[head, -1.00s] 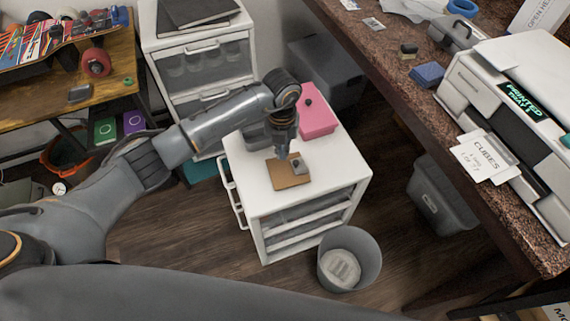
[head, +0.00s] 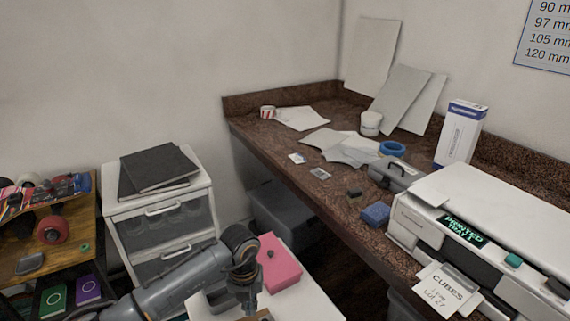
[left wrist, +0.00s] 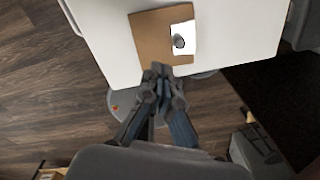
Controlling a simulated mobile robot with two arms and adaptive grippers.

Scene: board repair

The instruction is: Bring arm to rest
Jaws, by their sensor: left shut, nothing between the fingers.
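My left arm comes in low from the left in the head view. Its gripper (head: 248,301) points down over the white drawer cabinet (head: 318,301), near the bottom edge of the picture. In the left wrist view the left gripper (left wrist: 158,70) is shut and empty, with its fingertips at the edge of a brown board (left wrist: 150,38) on the white cabinet top. A small grey part on a white patch (left wrist: 187,38) sits on the board. Whether the fingertips touch the board I cannot tell. My right gripper is not in view.
A pink box (head: 280,264) stands on the cabinet beside my left gripper. A granite counter (head: 262,137) holds papers, a blue sponge-like block (head: 376,214) and a white printer (head: 470,206). Another drawer unit (head: 160,232) stands left, near a wooden table (head: 60,235).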

